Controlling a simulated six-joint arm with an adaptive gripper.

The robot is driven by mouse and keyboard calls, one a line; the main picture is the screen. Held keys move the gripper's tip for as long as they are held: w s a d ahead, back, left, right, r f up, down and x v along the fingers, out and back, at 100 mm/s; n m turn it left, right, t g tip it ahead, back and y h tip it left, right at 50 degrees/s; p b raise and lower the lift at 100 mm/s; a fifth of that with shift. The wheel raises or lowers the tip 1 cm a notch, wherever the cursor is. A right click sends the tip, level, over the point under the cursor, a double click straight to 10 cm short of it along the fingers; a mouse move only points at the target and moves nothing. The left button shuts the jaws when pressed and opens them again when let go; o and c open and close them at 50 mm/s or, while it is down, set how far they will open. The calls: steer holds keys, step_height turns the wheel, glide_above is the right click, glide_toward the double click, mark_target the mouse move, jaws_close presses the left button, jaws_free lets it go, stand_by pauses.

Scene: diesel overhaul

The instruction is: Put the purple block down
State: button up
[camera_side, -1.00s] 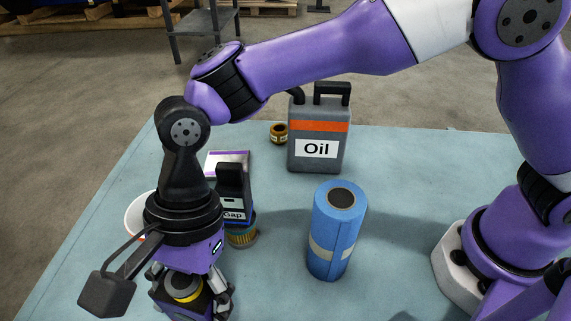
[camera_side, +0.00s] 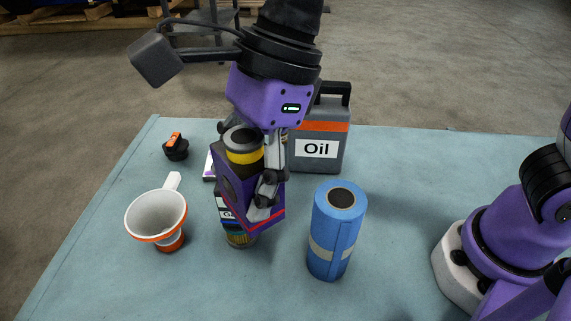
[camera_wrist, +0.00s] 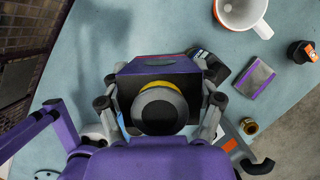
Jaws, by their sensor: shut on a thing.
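The purple block (camera_side: 232,180) is a dark purple box with a red stripe along its lower edge. My gripper (camera_side: 247,180) is shut on it and holds it tilted in the middle left of the side view. A round grey cap with a yellow band (camera_side: 243,146) shows at its top end. In the wrist view the block (camera_wrist: 160,65) lies between the two fingers, behind the round grey cap (camera_wrist: 158,108). Its lower end overlaps a striped filter (camera_side: 240,240) and a label in the side view; I cannot tell whether it touches them.
A blue roll (camera_side: 336,235) stands to the right. A grey oil can (camera_side: 318,150) is behind. A white funnel-like cup (camera_side: 157,215) with an orange rim is left, with a black-orange knob (camera_side: 175,150) farther back. A small purple-grey box (camera_wrist: 255,79) lies beyond.

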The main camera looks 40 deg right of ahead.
steer(key=w+d+r+m+t, duration=0.1)
steer(key=w+d+r+m, duration=0.1)
steer(key=w+d+m, duration=0.35)
steer(key=s+d+f+m+t+h, duration=0.15)
steer(key=d+m, duration=0.25)
steer(key=d, duration=0.4)
steer(key=s+d+f+m+t+h, duration=0.1)
steer(key=d+f+m+h, duration=0.2)
steer(key=d, duration=0.6)
steer(key=s+d+f+m+t, duration=0.15)
steer(key=d+m, duration=0.25)
steer(key=d, duration=0.4)
steer(key=shift+m+g, duration=0.35)
steer(key=shift+g, duration=0.05)
steer(key=shift+s+d+f, duration=0.1)
steer(key=shift+d+f, duration=2.85)
steer(key=shift+d, duration=0.25)
steer(key=shift+s+d+f, duration=0.1)
steer(key=shift+d+f, duration=2.8)
steer(key=shift+d, duration=0.3)
steer(key=shift+f, duration=0.1)
steer(key=o, duration=1.4)
steer(key=shift+f, duration=0.1)
